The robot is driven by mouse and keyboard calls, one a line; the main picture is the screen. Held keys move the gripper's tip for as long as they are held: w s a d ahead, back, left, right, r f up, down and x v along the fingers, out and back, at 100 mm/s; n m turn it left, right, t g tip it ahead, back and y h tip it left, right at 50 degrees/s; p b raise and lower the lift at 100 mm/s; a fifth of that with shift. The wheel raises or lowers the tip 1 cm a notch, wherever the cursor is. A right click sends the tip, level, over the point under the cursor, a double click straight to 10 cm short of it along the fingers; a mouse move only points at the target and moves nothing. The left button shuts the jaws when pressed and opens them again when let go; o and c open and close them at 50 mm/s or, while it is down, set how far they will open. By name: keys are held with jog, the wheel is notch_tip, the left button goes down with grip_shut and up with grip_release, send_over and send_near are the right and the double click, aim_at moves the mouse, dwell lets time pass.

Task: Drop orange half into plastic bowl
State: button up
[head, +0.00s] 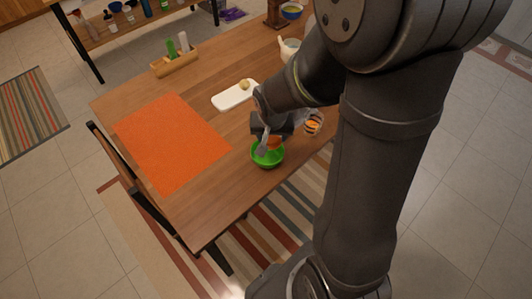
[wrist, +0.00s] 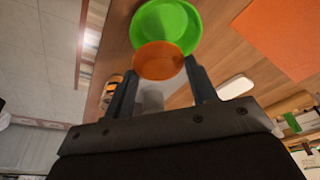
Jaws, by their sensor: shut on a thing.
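The orange half (wrist: 158,60) is between my gripper's fingertips (wrist: 160,78) in the wrist view, its orange side showing. My gripper (head: 270,138) is shut on it. The green plastic bowl (wrist: 180,20) lies just beyond the orange half in the wrist view, partly covered by it. In the head view the green bowl (head: 267,157) stands on the table near its front right edge. The orange half (head: 274,142) shows at the bowl's opening there, below my gripper. I cannot tell whether it touches the bowl.
An orange mat (head: 172,143) covers the left of the wooden table (head: 215,210). A white board (head: 232,98) with a small pale item lies behind the bowl. A small bowl with orange pieces (head: 313,123) stands right of my gripper. A wooden rack (head: 174,66) holds bottles farther back.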

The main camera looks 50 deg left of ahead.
jog(key=shift+f, duration=0.7)
jog(key=o, duration=0.8)
jog(key=shift+o, duration=0.2)
jog(key=v, duration=1.7)
jog(key=shift+r, duration=0.2)
jog(key=shift+s+d, duration=0.1)
jog(key=x, duration=1.7)
jog(key=shift+f, duration=0.1)
